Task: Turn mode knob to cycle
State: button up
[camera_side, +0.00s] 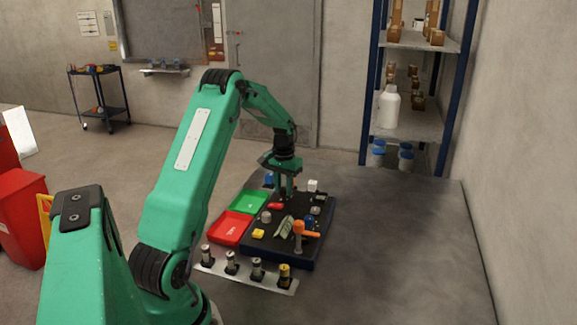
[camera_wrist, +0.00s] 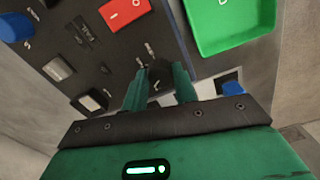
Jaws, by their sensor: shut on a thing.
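My gripper (camera_side: 284,195) points down at the far part of the black control panel (camera_side: 262,246). In the wrist view, my gripper (camera_wrist: 160,72) has its two green fingers closed around a small dark knob (camera_wrist: 154,87) on the panel face. The fingers hide most of this knob, and its pointer direction cannot be made out. Small white markings sit around it, too blurred to read. In the side view the knob is hidden by the fingers.
A red rocker switch (camera_wrist: 124,11) and pale square buttons (camera_wrist: 58,69) are near the fingers. A green tray (camera_side: 249,202) and a red tray (camera_side: 231,227) lie left of the panel. An orange-handled lever (camera_side: 304,232) stands at the near right. Several cylindrical parts line the front strip (camera_side: 240,275).

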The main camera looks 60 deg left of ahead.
jog(key=m, duration=0.6)
jog(key=shift+s+a, duration=0.1)
jog(key=shift+a, duration=0.15)
dwell(0.4)
jog(key=o, duration=1)
jog(key=shift+d, duration=0.1)
jog(key=shift+r, duration=0.15)
jog(key=shift+r, duration=3.85)
